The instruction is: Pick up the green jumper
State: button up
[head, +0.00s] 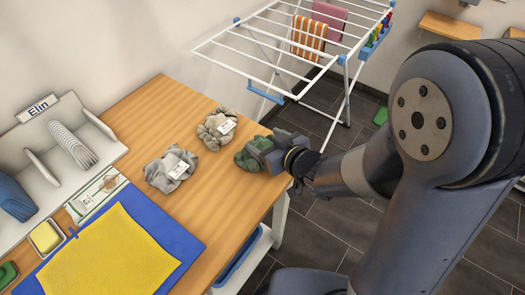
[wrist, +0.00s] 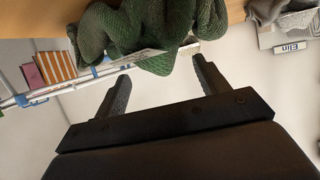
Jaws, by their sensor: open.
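The green jumper (head: 250,156) lies crumpled at the right edge of the wooden table, partly hidden by my gripper (head: 264,154) in the head view. In the wrist view the green jumper (wrist: 150,30) fills the top middle, with a pale tag on it. My gripper (wrist: 160,85) is open there, its two fingers apart and pointing at the jumper. The jumper's lower part reaches toward the gap between the fingertips. I cannot tell whether the fingers touch it.
Two grey crumpled garments with tags (head: 171,169) (head: 216,129) lie left of the jumper on the table (head: 145,108). A yellow cloth on a blue mat (head: 180,243) lies nearer. A white organiser labelled Elin (head: 110,150) stands at left. A drying rack (head: 245,62) stands behind.

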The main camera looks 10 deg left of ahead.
aim_at(264, 141)
jog(key=shift+x, duration=1.65)
jog(key=shift+s, duration=0.1)
jog(key=shift+c, duration=0.2)
jog(key=c, duration=1.2)
